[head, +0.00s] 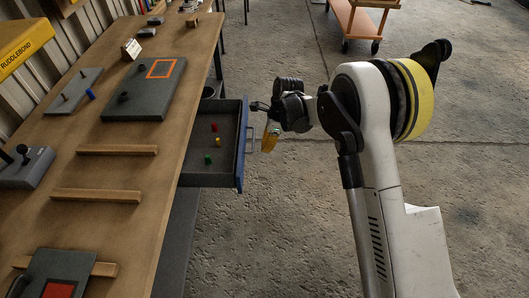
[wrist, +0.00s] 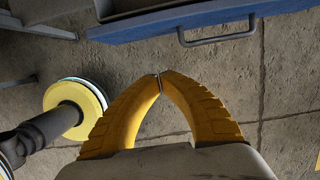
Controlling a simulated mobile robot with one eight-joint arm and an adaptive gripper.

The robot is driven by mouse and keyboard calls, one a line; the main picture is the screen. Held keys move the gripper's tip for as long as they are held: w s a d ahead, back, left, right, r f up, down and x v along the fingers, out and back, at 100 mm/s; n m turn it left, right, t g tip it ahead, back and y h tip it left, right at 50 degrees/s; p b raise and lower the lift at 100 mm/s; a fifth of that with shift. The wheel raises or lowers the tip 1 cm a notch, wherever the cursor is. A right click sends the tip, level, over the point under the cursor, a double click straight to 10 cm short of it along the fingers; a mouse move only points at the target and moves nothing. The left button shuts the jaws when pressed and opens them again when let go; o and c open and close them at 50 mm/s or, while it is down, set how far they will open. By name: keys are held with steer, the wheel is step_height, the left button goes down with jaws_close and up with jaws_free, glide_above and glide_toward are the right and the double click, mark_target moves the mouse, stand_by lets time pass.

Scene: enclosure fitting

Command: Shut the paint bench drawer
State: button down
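The paint bench drawer (head: 241,150) stands open, pulled out to the right from under the wooden bench top (head: 128,172). It is dark inside with a blue front, and small red, yellow and green pieces lie in it. Its grey handle (head: 251,138) is on the front. The blue drawer front (wrist: 190,20) and handle (wrist: 217,40) cross the top of the wrist view. My gripper (head: 270,138) is just outside the handle. In the wrist view, the yellow fingers of my gripper (wrist: 159,81) meet at the tips with nothing between them, apart from the handle.
On the bench top are dark plates, one with an orange square outline (head: 160,68), wooden strips (head: 117,150) and a red-marked block (head: 59,289). An orange wheeled cart (head: 354,20) stands at the back.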

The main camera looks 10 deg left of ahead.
steer(key=s+a+f+b, duration=0.1)
steer(key=a+f+b, duration=0.4)
steer(key=f, duration=0.4)
steer(key=shift+s+a, duration=0.2)
steer(key=shift+a, duration=0.35)
